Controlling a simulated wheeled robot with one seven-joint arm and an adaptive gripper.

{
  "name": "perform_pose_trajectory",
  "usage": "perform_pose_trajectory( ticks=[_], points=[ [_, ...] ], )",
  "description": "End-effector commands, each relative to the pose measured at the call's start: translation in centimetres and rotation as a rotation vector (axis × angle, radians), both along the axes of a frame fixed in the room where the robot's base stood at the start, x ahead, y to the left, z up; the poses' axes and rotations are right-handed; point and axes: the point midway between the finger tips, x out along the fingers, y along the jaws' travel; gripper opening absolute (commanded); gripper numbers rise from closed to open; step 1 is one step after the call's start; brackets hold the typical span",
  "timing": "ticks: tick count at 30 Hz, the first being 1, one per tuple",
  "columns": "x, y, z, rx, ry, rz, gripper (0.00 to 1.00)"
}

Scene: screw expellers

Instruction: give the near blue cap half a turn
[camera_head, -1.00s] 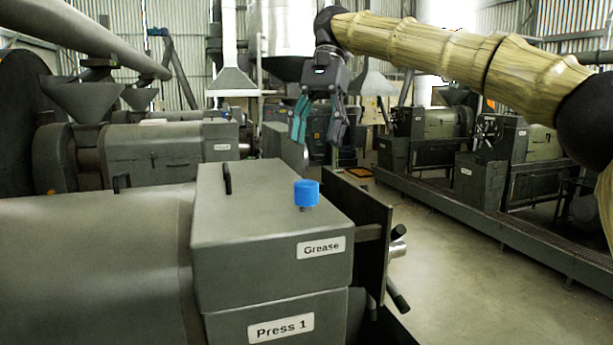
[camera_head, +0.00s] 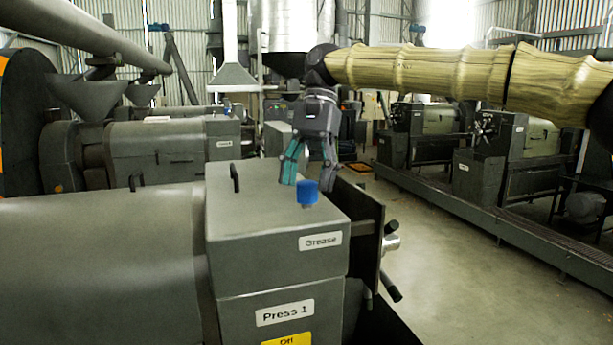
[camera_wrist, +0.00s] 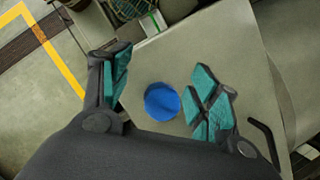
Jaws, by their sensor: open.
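The near blue cap (camera_head: 307,191) stands upright on top of the grey box of Press 1 (camera_head: 265,214), above its "Grease" label. My gripper (camera_head: 308,182) points down over the box with its teal-padded fingers apart. In the wrist view the cap (camera_wrist: 162,101) shows as a blue disc between the open fingers, clear of both. I cannot tell exactly how high the fingertips are above the box top.
A black handle (camera_head: 235,178) stands on the box's left part. A dark upright plate and a metal shaft (camera_head: 391,242) jut out at the box's right. Another press (camera_head: 165,150) stands behind. Open floor (camera_head: 470,280) lies to the right.

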Motion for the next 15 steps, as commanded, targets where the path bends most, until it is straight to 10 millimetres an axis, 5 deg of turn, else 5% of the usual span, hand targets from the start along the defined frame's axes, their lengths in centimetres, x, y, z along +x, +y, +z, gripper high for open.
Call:
perform_pose_trajectory(
  ticks=[6, 15],
  points=[
    [0.4, 0.1, -1.5, 0.001, 0.007, -0.003, 0.61],
    [-2.8, 0.1, -0.3, 0.003, -0.015, -0.004, 0.56]
  ],
)
